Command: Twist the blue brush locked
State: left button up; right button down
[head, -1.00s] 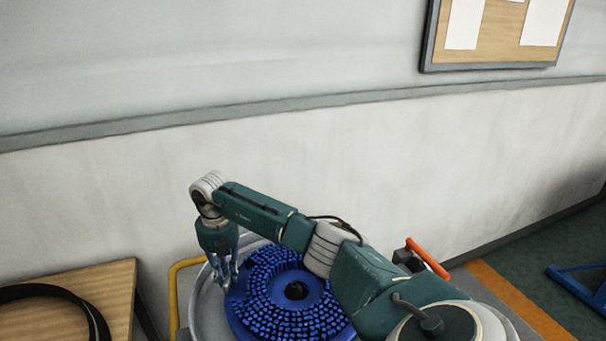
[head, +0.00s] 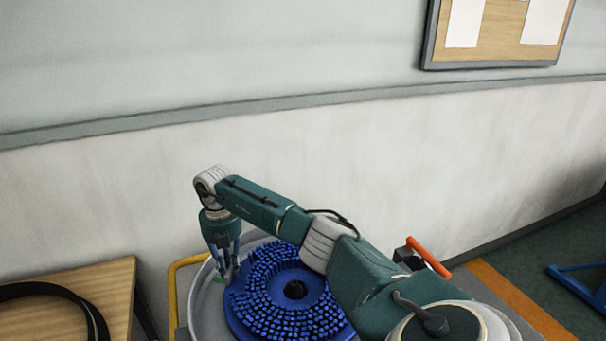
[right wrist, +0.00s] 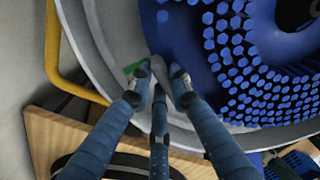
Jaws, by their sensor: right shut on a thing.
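The round blue brush (head: 300,322) lies bristles up in a grey round housing (head: 205,310), with a dark hole at its centre. Its bristles and smooth blue edge also show in the right wrist view (right wrist: 185,38). My right gripper (head: 230,274) points down at the brush's left edge. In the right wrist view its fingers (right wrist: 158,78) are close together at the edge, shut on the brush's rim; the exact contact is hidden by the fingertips. A small green mark (right wrist: 136,66) shows on the housing beside the fingers. My left gripper is out of view.
A yellow rail (head: 173,295) curves around the housing's left side. A wooden table (head: 105,280) with a black ring-shaped strip (head: 60,290) stands at the left. An orange handle (head: 428,258) is at the right. The wall (head: 300,170) rises close behind.

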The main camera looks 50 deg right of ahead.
jog(key=shift+s+d+f+m, duration=0.1)
jog(key=shift+d+f+m, duration=0.1)
jog(key=shift+d+m, duration=0.3)
jog(key=c, duration=1.6)
grip_release()
jog(key=shift+d, duration=0.15)
jog(key=shift+c, duration=0.2)
jog(key=shift+o, duration=0.5)
jog(key=shift+d+r, duration=0.1)
jog(key=shift+d, duration=0.05)
jog(key=shift+r, duration=0.1)
notch_tip(320, 180, up, 12)
